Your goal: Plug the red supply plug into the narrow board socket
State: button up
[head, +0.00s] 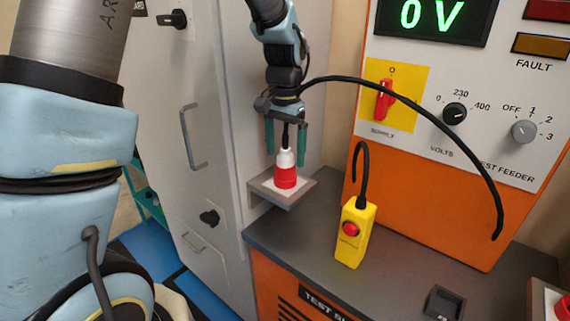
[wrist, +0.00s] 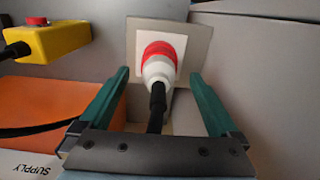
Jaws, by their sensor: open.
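The red supply plug (head: 285,175), with a red body and white collar, stands upright on a small grey shelf (head: 290,195) fixed to the cabinet side. In the wrist view the plug (wrist: 158,62) sits on a white pad, its black cable end pointing towards my palm. My gripper (head: 286,156) points down over it, open. Its green fingers stand on either side of the plug's upper end, and I see a gap on both sides in the wrist view (wrist: 160,76). I cannot make out the narrow board socket in either view.
A yellow box with a red button (head: 355,232) stands on the dark bench top (head: 400,262). A black cable (head: 420,112) arches from near my gripper across the orange test panel (head: 425,205). A small black block (head: 444,303) lies at the front. The grey cabinet (head: 215,100) closes the left.

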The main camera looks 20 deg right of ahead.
notch_tip(320, 180, up, 7)
jog(key=shift+r+b, duration=0.1)
jog(key=shift+b, duration=0.45)
